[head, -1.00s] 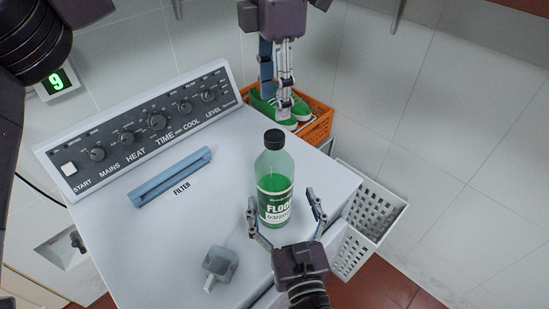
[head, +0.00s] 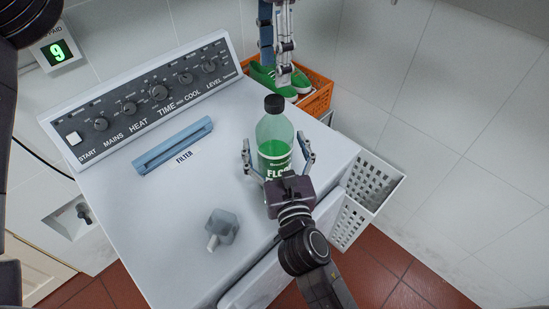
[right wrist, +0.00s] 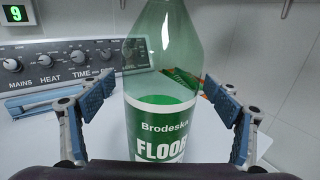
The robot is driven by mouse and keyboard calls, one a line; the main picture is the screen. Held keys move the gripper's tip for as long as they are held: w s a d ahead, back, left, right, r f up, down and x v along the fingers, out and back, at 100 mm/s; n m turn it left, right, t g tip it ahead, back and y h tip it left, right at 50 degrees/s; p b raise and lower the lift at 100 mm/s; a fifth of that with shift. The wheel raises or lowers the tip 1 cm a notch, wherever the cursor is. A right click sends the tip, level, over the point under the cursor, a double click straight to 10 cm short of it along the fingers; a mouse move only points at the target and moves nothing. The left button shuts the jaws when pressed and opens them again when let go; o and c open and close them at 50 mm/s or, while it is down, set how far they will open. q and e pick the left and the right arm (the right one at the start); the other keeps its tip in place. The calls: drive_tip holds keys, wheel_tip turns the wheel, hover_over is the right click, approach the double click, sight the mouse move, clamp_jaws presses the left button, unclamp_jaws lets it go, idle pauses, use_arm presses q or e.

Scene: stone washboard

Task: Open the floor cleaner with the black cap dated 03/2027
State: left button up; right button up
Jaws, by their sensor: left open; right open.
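The floor cleaner (head: 275,138) is a clear bottle of green liquid with a black cap (head: 274,104). It stands upright on the white machine top. Its label shows in the right wrist view (right wrist: 163,135), reading Brodeska FLOOR; I cannot read a date now. My right gripper (head: 279,155) is open, its fingers on either side of the bottle's lower body; in the right wrist view gaps show between both pads and the bottle. My left gripper (head: 285,80) is open and empty, pointing down above and behind the cap, near the orange crate.
An orange crate (head: 318,98) with green shoes (head: 285,80) stands behind the machine's right corner. A white perforated basket (head: 372,185) hangs at the right side. A grey object (head: 222,228) and the blue filter strip (head: 173,146) lie left of the bottle. The control panel (head: 150,95) is at the back.

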sight(274, 100)
use_arm(q)
drive_tip(key=shift+w+f, duration=0.15)
drive_tip(key=shift+w, duration=0.2)
use_arm(e)
drive_tip(key=shift+w+f, duration=0.1)
drive_tip(key=shift+w, duration=0.15)
drive_tip(key=c, duration=0.9)
use_arm(q)
drive_tip(key=shift+s, duration=0.15)
use_arm(e)
drive_tip(key=shift+s, duration=0.1)
drive_tip(key=c, duration=1)
use_arm(q)
drive_tip(key=shift+m, duration=0.3)
use_arm(e)
clamp_jaws()
use_arm(q)
drive_tip(key=m, duration=1)
drive_tip(key=shift+d, duration=0.1)
drive_tip(key=m, duration=0.3)
drive_tip(key=shift+m, duration=0.4)
drive_tip(key=m, duration=1.2)
drive_tip(key=shift+m, duration=0.3)
drive_tip(key=shift+f, duration=4)
use_arm(e)
drive_tip(key=shift+r, duration=0.2)
use_arm(q)
drive_tip(key=shift+c, duration=0.2)
